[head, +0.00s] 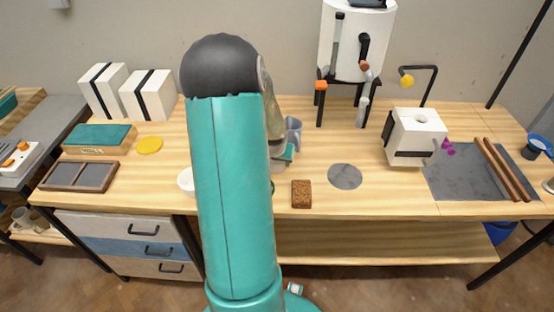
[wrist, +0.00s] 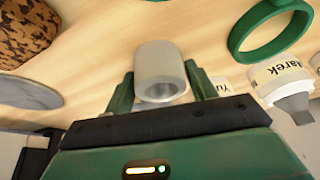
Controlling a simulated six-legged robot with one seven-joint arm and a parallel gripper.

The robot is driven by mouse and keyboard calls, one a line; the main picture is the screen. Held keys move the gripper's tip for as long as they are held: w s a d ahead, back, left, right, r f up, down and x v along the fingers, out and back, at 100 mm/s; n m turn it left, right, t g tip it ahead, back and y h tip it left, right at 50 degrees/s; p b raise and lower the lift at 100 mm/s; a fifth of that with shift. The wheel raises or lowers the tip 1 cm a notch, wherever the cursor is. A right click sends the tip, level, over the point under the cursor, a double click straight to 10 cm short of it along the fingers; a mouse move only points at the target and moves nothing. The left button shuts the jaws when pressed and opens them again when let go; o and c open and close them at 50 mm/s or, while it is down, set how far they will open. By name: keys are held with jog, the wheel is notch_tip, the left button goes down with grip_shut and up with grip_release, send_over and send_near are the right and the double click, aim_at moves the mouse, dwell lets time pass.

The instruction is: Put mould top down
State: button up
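My gripper (wrist: 160,85) has its green fingers pressed close on both sides of a pale grey hollow cylinder (wrist: 158,68), its open end towards the wrist camera. I cannot tell if this cylinder is the mould top. In the head view my own arm hides most of the gripper. A white block mould (head: 418,142) with a round hole in its top and a dark band stands on the bench at right. Two white block moulds with black straps, a left one (head: 103,92) and a right one (head: 147,96), stand at the back left.
A grey round disc (head: 345,176) and a brown speckled block (head: 301,194) lie near the bench's front edge. A grey slab (head: 455,183) with wooden strips (head: 505,170) is at right. A green ring (wrist: 240,45) and a labelled bottle (wrist: 280,76) are near the gripper. Bench between disc and mould is clear.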

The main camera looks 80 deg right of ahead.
jog(key=shift+o, duration=1.1)
jog(key=shift+r, duration=0.2)
jog(key=v, duration=1.2)
